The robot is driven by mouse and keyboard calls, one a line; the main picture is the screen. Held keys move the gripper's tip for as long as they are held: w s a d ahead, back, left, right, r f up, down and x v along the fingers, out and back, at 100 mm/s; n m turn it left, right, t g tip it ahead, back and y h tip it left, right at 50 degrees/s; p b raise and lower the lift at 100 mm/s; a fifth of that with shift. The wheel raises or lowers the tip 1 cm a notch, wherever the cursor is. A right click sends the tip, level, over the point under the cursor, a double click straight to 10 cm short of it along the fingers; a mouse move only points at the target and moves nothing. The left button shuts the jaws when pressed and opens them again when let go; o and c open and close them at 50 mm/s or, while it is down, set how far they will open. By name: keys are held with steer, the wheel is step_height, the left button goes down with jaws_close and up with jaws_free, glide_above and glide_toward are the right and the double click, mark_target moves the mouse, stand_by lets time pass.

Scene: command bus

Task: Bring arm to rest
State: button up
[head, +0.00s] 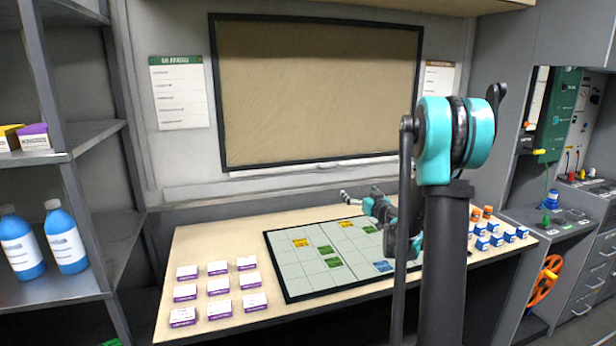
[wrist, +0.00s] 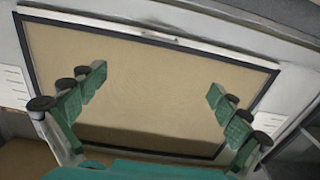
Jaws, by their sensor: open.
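My gripper (wrist: 158,82) is open in the wrist view, its two green-padded fingers wide apart with nothing between them. Behind the fingers the tan wall board (wrist: 150,55) fills most of that view, upside down, with its dark frame showing. In the head view my teal and dark arm stands right of the middle, its elbow raised. The wrist end hangs over the back of the table (head: 210,240), partly hidden behind my arm links, and the fingers are too small to tell apart there.
A gridded mat (head: 285,268) with green, yellow and blue cards lies on the table. Several white and purple boxes (head: 217,285) stand at left, blue and white boxes (head: 482,243) at right. Shelves with blue bottles (head: 65,245) stand at left, a green panel (head: 557,115) at right.

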steer(key=s+a+f+g, duration=0.2)
steer(key=s+a, duration=0.1)
steer(key=s, duration=0.4)
steer(key=s+a+f+n+g+y, duration=0.1)
steer(key=s+a+f+g, duration=0.15)
steer(key=s, duration=0.35)
steer(key=s+a+f+g, duration=0.2)
steer(key=s+a+g, duration=0.1)
steer(key=s, duration=0.4)
steer(key=s+d+f+m+g+h, duration=0.1)
steer(key=s+d+f+h, duration=0.1)
steer(key=s, duration=0.6)
steer(key=s+d+f+m+g+h, duration=0.2)
steer(key=s+f, duration=0.3)
steer(key=s, duration=0.3)
steer(key=s+d+f+m+g+h, duration=0.1)
steer(key=s+d+f, duration=0.3)
steer(key=s, duration=0.4)
steer(key=shift+d+f+m+g+h, duration=0.2)
steer(key=shift+d+m+g+h, duration=0.15)
steer(key=shift+g+h, duration=0.45)
